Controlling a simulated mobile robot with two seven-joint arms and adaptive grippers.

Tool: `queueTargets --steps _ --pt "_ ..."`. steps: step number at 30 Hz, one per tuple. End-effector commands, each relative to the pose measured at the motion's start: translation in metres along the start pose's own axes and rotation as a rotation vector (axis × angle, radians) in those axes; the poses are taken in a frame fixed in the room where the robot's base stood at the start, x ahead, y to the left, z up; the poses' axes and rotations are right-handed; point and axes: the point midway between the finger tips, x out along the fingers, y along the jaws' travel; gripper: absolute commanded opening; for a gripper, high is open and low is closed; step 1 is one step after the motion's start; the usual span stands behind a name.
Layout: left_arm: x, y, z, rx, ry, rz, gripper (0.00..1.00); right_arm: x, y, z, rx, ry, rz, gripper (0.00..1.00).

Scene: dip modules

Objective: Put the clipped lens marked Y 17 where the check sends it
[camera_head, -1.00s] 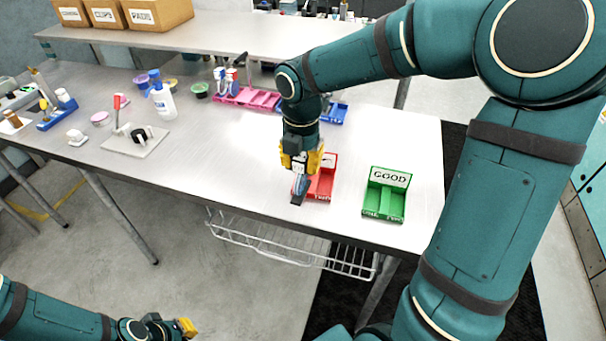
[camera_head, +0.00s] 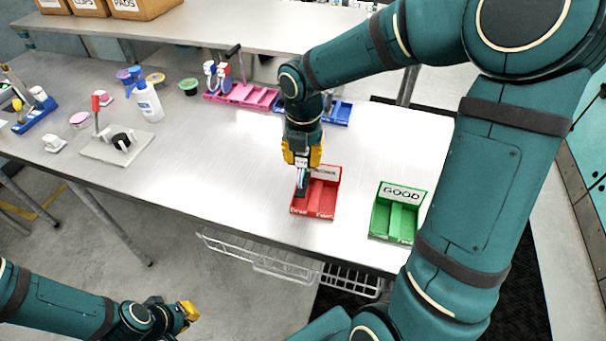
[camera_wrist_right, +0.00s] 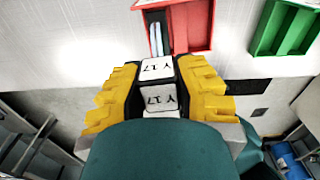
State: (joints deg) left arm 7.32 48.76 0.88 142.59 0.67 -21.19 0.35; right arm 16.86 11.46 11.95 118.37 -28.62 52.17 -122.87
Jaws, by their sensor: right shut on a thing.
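My right gripper (camera_head: 302,164) is shut on the clipped lens (camera_head: 303,184), pointing down at the left compartment of the red tray (camera_head: 326,205). In the right wrist view two white faces of the clip (camera_wrist_right: 158,98) read Y 17 between the yellow fingers. The narrow lens part reaches over or into the left compartment of the red tray (camera_wrist_right: 192,28); I cannot tell whether it touches the floor. The red tray's sign is partly hidden by the gripper. The green tray (camera_head: 379,218), marked GOOD, stands to the right. My left gripper (camera_head: 189,311) is low, away from the table.
A pink tray (camera_head: 240,95) and a blue tray (camera_head: 338,112) stand behind. A plate with a red-handled lever (camera_head: 100,150), a white bottle (camera_head: 148,102) and small tubs are at left. A wire basket (camera_head: 290,265) hangs under the front edge. The table's middle is bare.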

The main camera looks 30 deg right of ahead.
Motion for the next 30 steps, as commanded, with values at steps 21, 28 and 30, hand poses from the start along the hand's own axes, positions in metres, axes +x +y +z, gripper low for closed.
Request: queueTargets --steps 21,28,30 --pt "0.010 -0.004 0.006 0.004 -0.011 0.001 0.00 0.051 0.000 0.000 0.001 -0.001 0.001 0.00" --pt "0.011 -0.004 0.006 0.004 -0.012 0.002 0.00 0.053 0.000 0.000 0.001 0.000 0.000 0.51" --pt "0.011 -0.004 0.006 0.004 -0.012 0.002 0.00 0.053 0.000 0.000 0.001 0.000 0.000 0.51"
